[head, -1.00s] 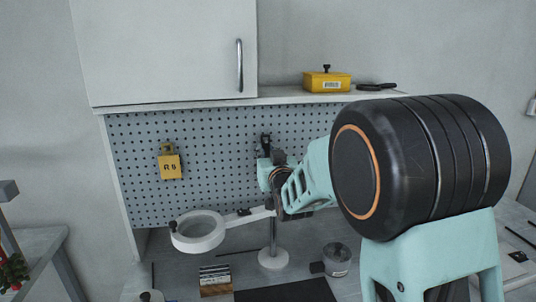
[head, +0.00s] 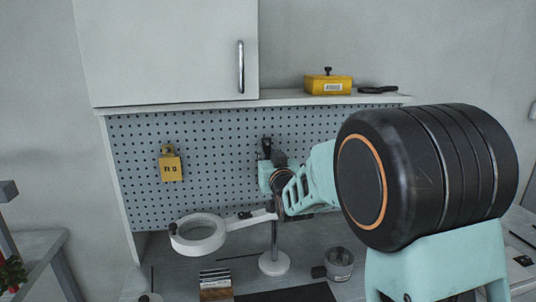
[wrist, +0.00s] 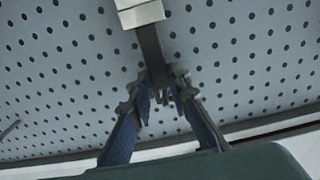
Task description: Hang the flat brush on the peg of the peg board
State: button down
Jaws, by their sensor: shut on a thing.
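In the wrist view my gripper (wrist: 160,92) is shut on the flat brush (wrist: 149,45). The brush has a dark, narrow handle between the fingertips and a pale, blocky end at the top of the picture. The peg board (wrist: 235,50) lies behind it, grey with rows of dark holes; the gap between brush and board is hard to judge. A thin grey rod (wrist: 10,129) at the left edge may be the peg. In the head view the peg board (head: 220,140) stands under a shelf, and my arm hides most of the gripper and brush.
A ring magnifier (head: 198,234) on a stand (head: 274,262) rises below my gripper. A grey jar (head: 339,264) and a small rack (head: 215,285) stand on the bench. A yellow box (head: 328,84) sits on the shelf.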

jog(key=c, duration=1.7)
grip_release()
jog(key=shift+c, duration=0.2)
